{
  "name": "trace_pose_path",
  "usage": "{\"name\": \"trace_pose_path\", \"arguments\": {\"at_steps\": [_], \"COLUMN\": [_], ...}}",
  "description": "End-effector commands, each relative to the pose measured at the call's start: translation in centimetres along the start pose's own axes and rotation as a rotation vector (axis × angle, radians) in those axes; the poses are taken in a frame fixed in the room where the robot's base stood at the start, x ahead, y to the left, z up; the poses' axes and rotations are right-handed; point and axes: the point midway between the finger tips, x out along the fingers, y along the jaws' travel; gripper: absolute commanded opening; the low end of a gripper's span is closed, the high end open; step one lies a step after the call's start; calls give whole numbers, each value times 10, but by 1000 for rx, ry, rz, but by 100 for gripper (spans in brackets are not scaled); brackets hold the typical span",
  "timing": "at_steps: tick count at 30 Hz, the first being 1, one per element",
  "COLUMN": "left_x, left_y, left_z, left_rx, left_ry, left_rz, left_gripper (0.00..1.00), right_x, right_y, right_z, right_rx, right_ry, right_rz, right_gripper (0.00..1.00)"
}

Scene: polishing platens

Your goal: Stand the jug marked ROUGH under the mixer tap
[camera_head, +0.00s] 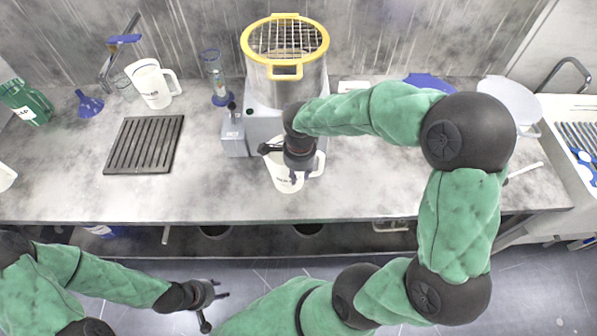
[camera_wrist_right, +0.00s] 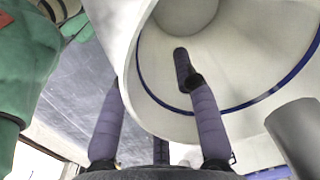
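A white jug (camera_head: 284,181) with small dark lettering, too small to read, stands on the counter in front of the grey mixer (camera_head: 262,124). My right gripper (camera_head: 281,162) is over its mouth and hides part of it. In the right wrist view my right gripper (camera_wrist_right: 150,90) has its fingers spread, one over the jug's open mouth and one outside its rim; the jug's white wall (camera_wrist_right: 150,105) is between them. The mixer's tap is hidden behind my right arm and gripper. My left gripper (camera_head: 214,310) is open and empty in front of the counter.
A black drain grid (camera_head: 145,145), blue funnel (camera_head: 89,104) and clear cylinder (camera_head: 213,72) are left of the mixer. A sink (camera_head: 570,106) is at the far right.

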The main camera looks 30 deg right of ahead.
Motion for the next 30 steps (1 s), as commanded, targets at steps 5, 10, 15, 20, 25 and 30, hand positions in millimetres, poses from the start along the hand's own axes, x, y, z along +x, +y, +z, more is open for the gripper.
{"name": "trace_pose_path", "arguments": {"at_steps": [5, 10, 15, 20, 25, 30], "left_x": [-9, -17, -22, -24, -25, -24], "left_y": [3, 6, 8, 9, 9, 9], "left_z": [0, 1, 1, 1, 1, 1], "left_rx": [0, 0, 0, 0, 0, 0], "left_ry": [0, 0, 0, 0, 0, 0], "left_rz": [0, 0, 0, 0, 0, 0], "left_gripper": [40, 40, 40, 40, 40, 40], "right_x": [-36, -72, -99, -113, -117, -117], "right_y": [-2, -2, -1, -1, 0, 0], "right_z": [0, 0, 0, 0, 0, 0], "right_rx": [0, 0, 0, 1, 0, 1], "right_ry": [-1, -1, -1, -1, 0, 0], "right_rz": [-8, -7, -6, -4, -3, -3], "right_gripper": [30, 30, 30, 30, 30, 30]}}
